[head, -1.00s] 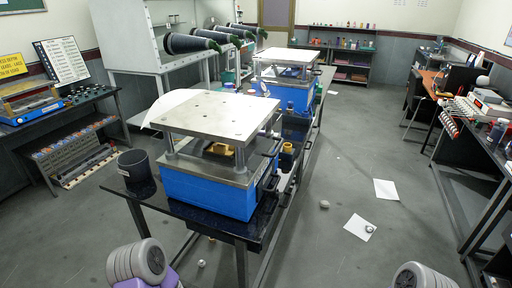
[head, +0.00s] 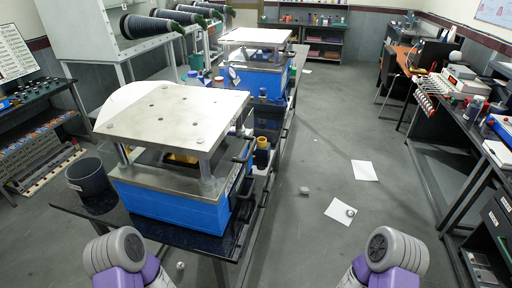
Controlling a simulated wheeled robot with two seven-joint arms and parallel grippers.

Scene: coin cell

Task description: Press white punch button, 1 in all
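A punch press with a blue base (head: 172,205) and a flat steel top plate (head: 172,118) on posts stands on the near end of the dark bench, ahead and left of centre. A second, similar blue press (head: 258,80) stands behind it. Small fittings and dark handles show on the near press's right side, but I cannot make out a white button for certain. Only my grey and purple arm links show at the bottom edge. Both grippers are out of view.
A dark bin (head: 88,178) stands at the bench's near left corner. White sheets (head: 365,170) and small round items lie on the floor to the right. A cluttered side bench (head: 450,165) runs along the right. The grey aisle between the benches is mostly clear.

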